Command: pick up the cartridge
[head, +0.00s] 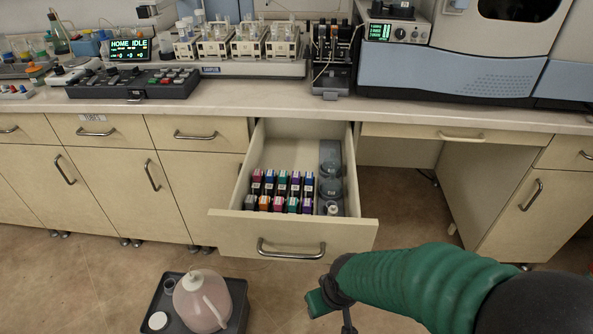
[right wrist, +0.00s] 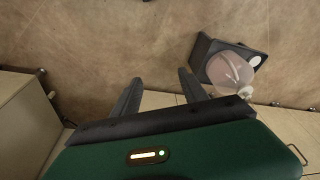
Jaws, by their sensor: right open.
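Several small cartridges (head: 278,192) with coloured tops stand in two rows inside the open drawer (head: 289,237). Their tops are pink, blue, green, purple, orange and grey. Which one is meant I cannot tell. My right gripper (right wrist: 158,88) is open and empty in the right wrist view, with its two dark fingers apart above the floor. In the head view my green right arm comes in from the right and ends in front of the drawer, apart from the cartridges. No cartridge shows in the right wrist view. My left gripper is not in view.
Grey round containers (head: 330,188) fill the drawer's right side. A pinkish jug (head: 202,301) stands in a dark tray (head: 238,318) on the floor, also seen in the right wrist view (right wrist: 229,72). The counter (head: 215,117) above holds instruments. The drawer's back is clear.

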